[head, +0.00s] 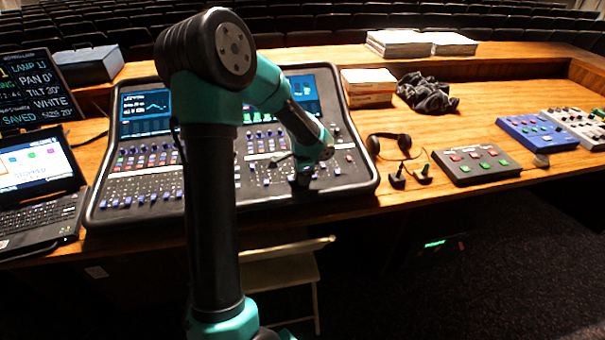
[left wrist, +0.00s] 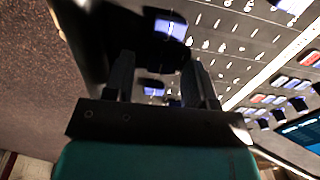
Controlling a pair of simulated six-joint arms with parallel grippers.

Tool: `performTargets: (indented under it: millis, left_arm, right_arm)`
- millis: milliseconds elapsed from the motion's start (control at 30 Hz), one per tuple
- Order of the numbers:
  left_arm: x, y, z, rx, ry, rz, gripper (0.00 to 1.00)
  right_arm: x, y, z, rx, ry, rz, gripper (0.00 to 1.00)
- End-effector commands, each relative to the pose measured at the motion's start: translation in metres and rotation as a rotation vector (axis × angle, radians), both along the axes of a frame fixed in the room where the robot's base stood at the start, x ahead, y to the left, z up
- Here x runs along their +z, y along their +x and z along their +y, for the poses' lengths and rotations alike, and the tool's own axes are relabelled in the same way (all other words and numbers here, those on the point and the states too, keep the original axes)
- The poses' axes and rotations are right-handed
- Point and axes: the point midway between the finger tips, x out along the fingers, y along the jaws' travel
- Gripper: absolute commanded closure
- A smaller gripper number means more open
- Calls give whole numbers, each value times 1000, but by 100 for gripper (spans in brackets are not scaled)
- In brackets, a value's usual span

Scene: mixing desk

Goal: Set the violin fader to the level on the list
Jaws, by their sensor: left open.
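The mixing desk (head: 135,207) stands on the wooden table, with rows of faders and small screens. My left gripper (head: 301,180) is low over the desk's front right part, pointing down. In the left wrist view the left gripper (left wrist: 160,68) is open, with a blue-and-white fader cap (left wrist: 154,91) showing between its two dark fingers. Another blue fader cap (left wrist: 171,28) lies just beyond the fingertips. I cannot tell whether a finger touches a cap. No channel names can be read, so I cannot tell which fader is the violin. I cannot make out a level list.
A laptop (head: 40,215) and a dark text screen (head: 38,88) are at the left. Headphones (head: 389,144), a grey button box (head: 476,164) and a blue button box (head: 537,132) are right of the desk. Stacked boxes (head: 368,87) and dark cloth (head: 428,93) lie behind.

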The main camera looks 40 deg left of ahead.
Motion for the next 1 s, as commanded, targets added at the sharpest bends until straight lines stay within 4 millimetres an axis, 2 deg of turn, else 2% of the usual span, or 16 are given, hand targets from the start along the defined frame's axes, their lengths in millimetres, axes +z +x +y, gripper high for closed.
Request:
performTargets:
  millis: [233, 767, 1000]
  left_arm:
    - [0, 0, 0, 0, 0, 0, 50]
    - [0, 0, 0, 1, 0, 0, 100]
    - [0, 0, 0, 1, 1, -1, 100]
  right_arm:
    - [0, 0, 0, 0, 0, 0, 57]
    - [0, 0, 0, 0, 0, 0, 57]
    - [0, 0, 0, 0, 0, 0, 57]
